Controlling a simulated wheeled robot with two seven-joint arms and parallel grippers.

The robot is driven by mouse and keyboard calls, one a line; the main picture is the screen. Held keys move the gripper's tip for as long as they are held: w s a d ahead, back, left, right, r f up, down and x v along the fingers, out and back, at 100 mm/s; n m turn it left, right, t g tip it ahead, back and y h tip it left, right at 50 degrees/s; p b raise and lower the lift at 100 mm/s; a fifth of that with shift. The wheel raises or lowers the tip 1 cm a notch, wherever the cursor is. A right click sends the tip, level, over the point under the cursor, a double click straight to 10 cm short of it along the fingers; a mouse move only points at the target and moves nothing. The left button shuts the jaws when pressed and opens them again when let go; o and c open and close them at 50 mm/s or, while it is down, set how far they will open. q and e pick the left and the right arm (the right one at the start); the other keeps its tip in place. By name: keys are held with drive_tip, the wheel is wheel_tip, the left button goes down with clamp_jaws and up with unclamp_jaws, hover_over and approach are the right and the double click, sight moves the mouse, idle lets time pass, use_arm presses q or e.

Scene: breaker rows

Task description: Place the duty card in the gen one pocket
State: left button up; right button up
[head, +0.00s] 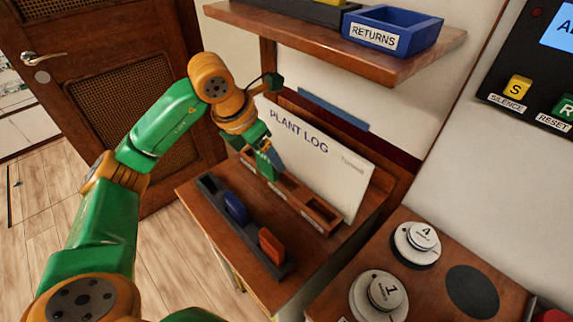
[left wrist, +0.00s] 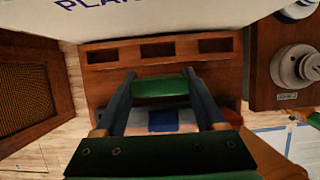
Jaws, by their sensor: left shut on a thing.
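My left gripper (head: 268,158) is shut on a green card (head: 266,168), seen between the two fingers in the left wrist view (left wrist: 160,87). The wooden pocket strip (head: 305,203) runs along the foot of the white plant log board (head: 315,150). In the left wrist view the strip (left wrist: 125,53) shows three empty-looking openings ahead of the fingers. In the head view the gripper and card cover the strip's left part. Small labels are on the strip's front, too small to read, so I cannot tell which pocket is gen one. My right gripper is not in view.
A blue returns tray (head: 392,30) sits on the shelf above. Round white dials (head: 378,294) stand at the lower right.

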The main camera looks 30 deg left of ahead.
use_arm(q)
hover_over(290, 178)
drive_tip(key=s, duration=0.2)
drive_tip(key=f, duration=0.4)
drive_tip(key=f+p, duration=0.1)
drive_tip(key=shift+w+a+f, duration=0.25)
drive_tip(key=shift+a+f, duration=0.05)
drive_tip(key=shift+f, duration=0.1)
wheel_tip(290, 178, down, 3)
drive_tip(key=shift+w+r+p, duration=0.1)
drive_tip(key=shift+p, duration=0.7)
drive_tip(key=shift+f, duration=0.5)
drive_tip(key=o, duration=1.3)
drive_tip(key=shift+o, duration=0.2)
drive_tip(key=shift+r, duration=0.5)
drive_tip(key=b+v, duration=0.1)
drive_tip(key=v, duration=1)
drive_tip(key=shift+r+b, duration=0.2)
drive_tip(key=shift+b, duration=0.15)
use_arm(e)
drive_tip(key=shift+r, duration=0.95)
